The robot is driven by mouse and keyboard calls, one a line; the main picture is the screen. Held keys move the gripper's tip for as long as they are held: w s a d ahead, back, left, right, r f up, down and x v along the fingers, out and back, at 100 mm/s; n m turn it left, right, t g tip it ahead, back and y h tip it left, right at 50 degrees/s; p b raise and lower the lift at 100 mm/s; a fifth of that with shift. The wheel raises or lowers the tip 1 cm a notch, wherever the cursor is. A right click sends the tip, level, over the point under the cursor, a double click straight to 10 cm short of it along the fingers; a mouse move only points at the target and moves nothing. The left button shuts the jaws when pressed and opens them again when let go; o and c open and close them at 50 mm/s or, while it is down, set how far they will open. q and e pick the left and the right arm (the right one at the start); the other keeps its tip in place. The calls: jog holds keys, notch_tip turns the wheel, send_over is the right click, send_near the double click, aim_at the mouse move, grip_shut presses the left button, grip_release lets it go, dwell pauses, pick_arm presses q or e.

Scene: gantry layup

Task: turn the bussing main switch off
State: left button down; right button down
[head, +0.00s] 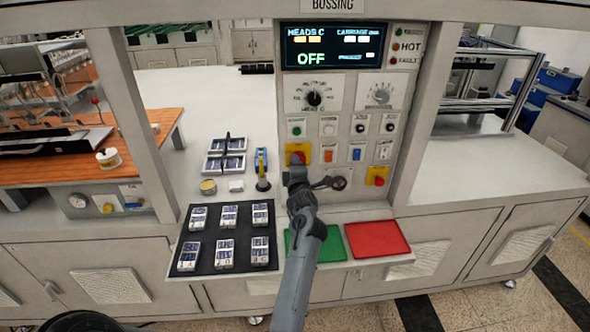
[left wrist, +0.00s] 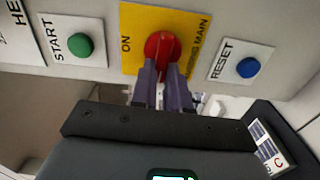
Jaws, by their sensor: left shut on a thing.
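The bussing main switch is a red knob (left wrist: 161,44) on a yellow plate (left wrist: 130,50) marked ON and BUSSING MAIN in the left wrist view. In the head view the knob (head: 297,155) shows on the panel's lower left, partly hidden by my gripper. My left gripper (head: 296,171) reaches up to it from below. In the left wrist view its two fingers (left wrist: 160,72) are shut on the knob's near part. The display (head: 332,46) above reads OFF in green under HEADS C. My right gripper is not in view.
A green START button (left wrist: 80,45) and a blue RESET button (left wrist: 247,67) flank the switch. A second red knob (head: 378,177) on yellow is to the right. A black tray (head: 225,262) of small packs, a green pad (head: 332,244) and a red pad (head: 377,238) lie below.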

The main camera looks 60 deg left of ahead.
pick_arm(q)
jog(key=shift+n, duration=0.4)
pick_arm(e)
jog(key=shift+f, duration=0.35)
pick_arm(q)
jog(key=c, duration=1.1)
grip_release()
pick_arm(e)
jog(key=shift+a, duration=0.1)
